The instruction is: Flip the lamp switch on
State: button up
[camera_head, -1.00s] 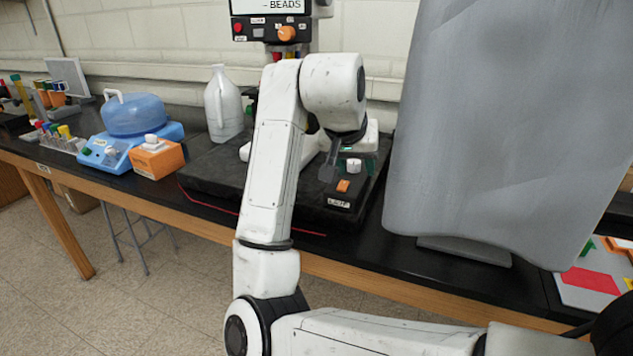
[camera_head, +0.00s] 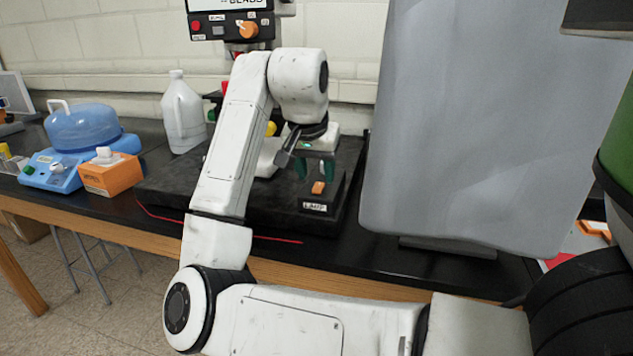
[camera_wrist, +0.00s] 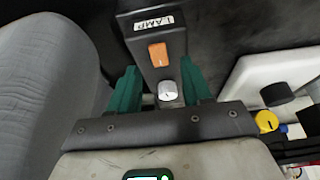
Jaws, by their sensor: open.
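The lamp switch is an orange rocker (camera_head: 318,188) on a dark box labelled LAMP (camera_head: 316,207), on the black bench mat. In the wrist view the orange switch (camera_wrist: 157,54) sits at the top centre, beyond the fingertips, with a silver knob (camera_wrist: 167,90) below it. My gripper (camera_wrist: 158,85) is open, its two green fingers on either side of the box near the knob. In the head view my gripper (camera_head: 318,170) is over the box, just behind the switch, and hides the knob. Contact with the box cannot be told.
A large grey panel (camera_head: 465,130) stands right of the box. A white jug (camera_head: 184,112), an orange box (camera_head: 110,175) and a blue device (camera_head: 55,170) stand left. In the wrist view a white object with a yellow knob (camera_wrist: 266,121) is at the right.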

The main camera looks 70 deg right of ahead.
aim_at(318, 188)
jog(key=shift+x, duration=1.45)
grip_shut()
